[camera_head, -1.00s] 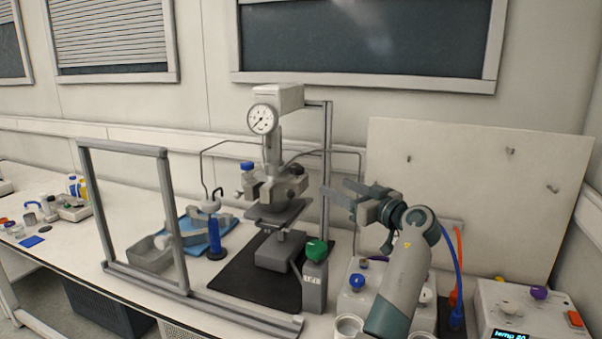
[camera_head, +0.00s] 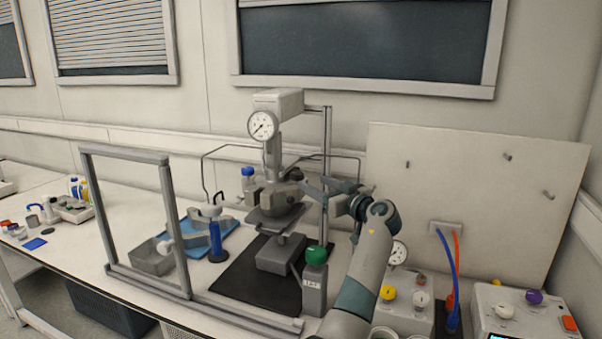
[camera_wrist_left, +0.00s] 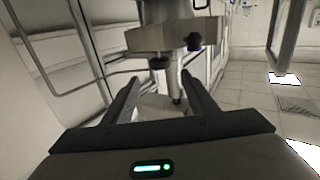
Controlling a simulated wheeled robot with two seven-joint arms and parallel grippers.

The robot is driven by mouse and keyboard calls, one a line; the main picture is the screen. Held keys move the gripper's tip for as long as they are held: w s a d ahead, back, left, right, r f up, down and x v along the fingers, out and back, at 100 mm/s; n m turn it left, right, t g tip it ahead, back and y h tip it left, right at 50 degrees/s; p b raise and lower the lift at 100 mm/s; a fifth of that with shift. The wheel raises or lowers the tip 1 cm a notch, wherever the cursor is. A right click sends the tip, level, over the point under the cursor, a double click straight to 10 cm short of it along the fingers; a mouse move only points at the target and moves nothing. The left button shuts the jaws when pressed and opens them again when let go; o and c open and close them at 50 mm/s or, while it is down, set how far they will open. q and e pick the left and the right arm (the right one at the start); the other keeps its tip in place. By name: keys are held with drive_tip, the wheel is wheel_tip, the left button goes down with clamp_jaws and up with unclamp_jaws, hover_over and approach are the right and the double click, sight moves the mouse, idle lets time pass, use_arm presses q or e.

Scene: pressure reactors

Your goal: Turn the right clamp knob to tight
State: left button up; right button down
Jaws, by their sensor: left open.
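The reactor (camera_head: 282,128), with a gauge and a grey clamp (camera_head: 262,196) around its middle, stands at the centre of the bench. A dark knob (camera_head: 294,174) shows at the clamp's right side; a dark knob (camera_wrist_left: 194,42) also hangs below the clamp in the left wrist view. I cannot tell whether these are the same knob, or how tight either is. My left gripper (camera_head: 312,188) is just right of the clamp, open, its fingers pointing at it. My right gripper is not in view.
A framed shield (camera_head: 167,230) stands to the left. A control box (camera_head: 408,310) and blue and orange hoses (camera_head: 447,265) are at the right. A support post (camera_head: 326,160) rises behind the gripper.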

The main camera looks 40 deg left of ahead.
sight(301, 176)
use_arm(q)
drive_tip(key=p+x, duration=0.2)
drive_tip(key=x, duration=0.5)
drive_tip(key=shift+s, duration=0.1)
drive_tip(key=shift+w+a+p, duration=0.25)
drive_tip(key=shift+a+p, duration=0.05)
drive_tip(key=shift+a, duration=0.3)
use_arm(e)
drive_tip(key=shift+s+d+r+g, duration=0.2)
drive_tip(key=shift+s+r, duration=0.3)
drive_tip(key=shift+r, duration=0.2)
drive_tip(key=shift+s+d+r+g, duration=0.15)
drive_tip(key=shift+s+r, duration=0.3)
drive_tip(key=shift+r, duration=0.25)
use_arm(q)
drive_tip(key=c, duration=1.1)
drive_tip(key=shift+o, duration=0.2)
drive_tip(key=shift+f, duration=0.1)
